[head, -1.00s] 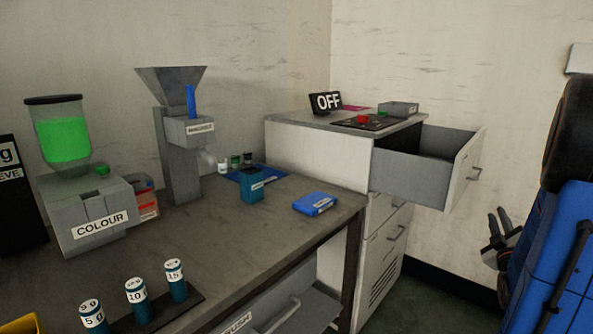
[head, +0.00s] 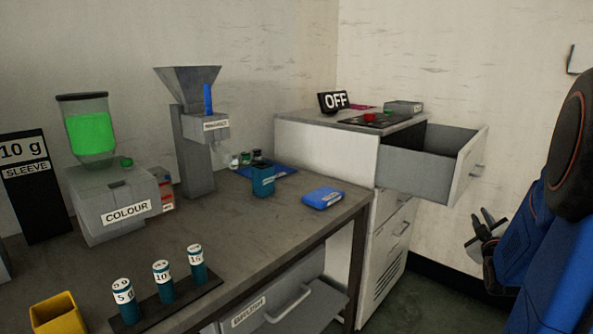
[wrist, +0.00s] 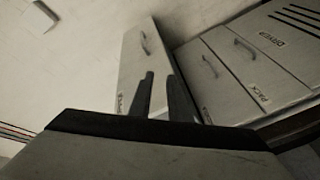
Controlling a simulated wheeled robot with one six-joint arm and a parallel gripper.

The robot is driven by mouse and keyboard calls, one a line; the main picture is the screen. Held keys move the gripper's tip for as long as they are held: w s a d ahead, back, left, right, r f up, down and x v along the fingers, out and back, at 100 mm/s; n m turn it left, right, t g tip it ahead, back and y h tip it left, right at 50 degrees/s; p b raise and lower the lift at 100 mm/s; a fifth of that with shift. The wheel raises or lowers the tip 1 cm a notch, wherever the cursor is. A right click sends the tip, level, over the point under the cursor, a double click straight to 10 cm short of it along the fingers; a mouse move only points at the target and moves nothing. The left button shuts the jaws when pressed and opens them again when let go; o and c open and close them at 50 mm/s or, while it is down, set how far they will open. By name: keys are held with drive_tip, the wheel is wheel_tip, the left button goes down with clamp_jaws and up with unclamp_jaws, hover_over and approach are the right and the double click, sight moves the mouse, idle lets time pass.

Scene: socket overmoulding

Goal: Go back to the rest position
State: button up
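My gripper (head: 484,222) is at the right side of the head view, below and right of the open drawer (head: 465,165), beside my blue arm. In the wrist view, the two dark fingers of my gripper (wrist: 160,92) stand apart with nothing visible between them. The fingers point toward the grey cabinet fronts (wrist: 225,75), which carry handles and labels such as DRYER and PACK. The gripper touches nothing that I can see.
The workbench (head: 255,225) holds a COLOUR dispenser (head: 110,208), a hopper machine (head: 195,150), a teal cup (head: 263,181), a blue box (head: 323,198), labelled cylinders (head: 163,282) and a yellow container (head: 58,315). The drawer juts out.

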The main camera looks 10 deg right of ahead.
drive_tip(key=s+a+f+m+g+y, duration=0.1)
drive_tip(key=s+a+g+y, duration=0.15)
drive_tip(key=a, duration=0.85)
drive_tip(key=s+a+f+m+g+y, duration=0.1)
drive_tip(key=a+f+m+g+y, duration=0.15)
drive_tip(key=a, duration=0.75)
drive_tip(key=s+a+f+g+y, duration=0.2)
drive_tip(key=s+a+g+y, duration=0.2)
drive_tip(key=s+a, duration=1.3)
drive_tip(key=s+g, duration=0.1)
drive_tip(key=s, duration=0.2)
drive_tip(key=shift+s+m+g, duration=0.15)
drive_tip(key=shift+m+g, duration=0.2)
drive_tip(key=shift+g, duration=0.05)
drive_tip(key=shift+a+f, duration=0.1)
